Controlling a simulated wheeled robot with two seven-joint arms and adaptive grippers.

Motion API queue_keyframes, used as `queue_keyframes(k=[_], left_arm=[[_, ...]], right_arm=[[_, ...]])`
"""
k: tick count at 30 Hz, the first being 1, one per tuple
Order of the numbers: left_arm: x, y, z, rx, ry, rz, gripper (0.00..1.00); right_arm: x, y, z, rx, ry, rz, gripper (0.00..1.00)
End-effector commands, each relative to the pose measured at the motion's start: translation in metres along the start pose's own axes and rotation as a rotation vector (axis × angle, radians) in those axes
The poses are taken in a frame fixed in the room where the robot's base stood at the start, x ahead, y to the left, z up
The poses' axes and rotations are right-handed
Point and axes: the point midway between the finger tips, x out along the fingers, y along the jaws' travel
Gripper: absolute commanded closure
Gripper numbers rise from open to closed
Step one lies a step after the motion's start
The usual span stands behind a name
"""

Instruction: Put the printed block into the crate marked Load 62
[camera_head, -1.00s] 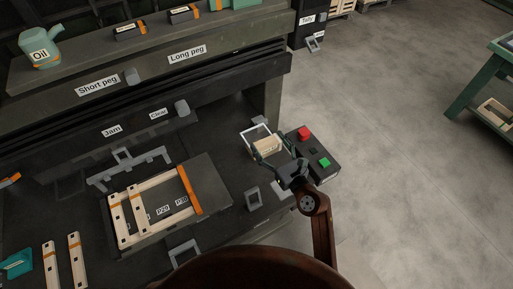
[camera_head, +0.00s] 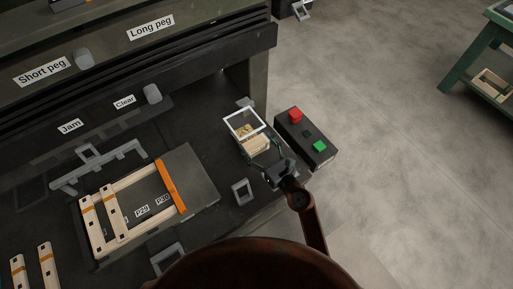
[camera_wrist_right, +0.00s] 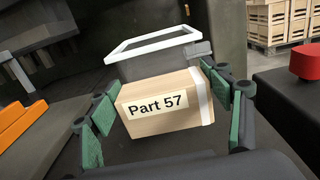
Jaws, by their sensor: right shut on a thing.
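The printed block (camera_wrist_right: 165,105) is a pale wooden block with a "Part 57" label and a white band near its right end. In the head view it (camera_head: 256,145) is between the fingers of my right gripper (camera_head: 267,157), at the right end of the dark bench. My right gripper (camera_wrist_right: 168,125) is shut on the block, with green-padded fingers on either side of it. I cannot tell whether the block is clear of the surface below. My left gripper is not in view. No label reading Load 62 is legible.
A fixture plate (camera_head: 200,180) holds wooden slats with an orange strip. A green table (camera_head: 470,60) stands far right; the floor between is clear.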

Motion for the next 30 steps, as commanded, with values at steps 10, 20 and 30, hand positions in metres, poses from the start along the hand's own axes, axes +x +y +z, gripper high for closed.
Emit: queue_keyframes(k=[10,20,30], left_arm=[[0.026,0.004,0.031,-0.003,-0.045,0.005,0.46],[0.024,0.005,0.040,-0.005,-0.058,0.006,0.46],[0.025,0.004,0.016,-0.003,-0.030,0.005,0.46]], right_arm=[[0.000,0.000,-0.040,0.002,0.002,0.000,0.55],[0.000,0.000,-0.039,0.001,0.000,0.000,0.55],[0.000,0.000,-0.039,0.001,0.000,0.000,0.11]])
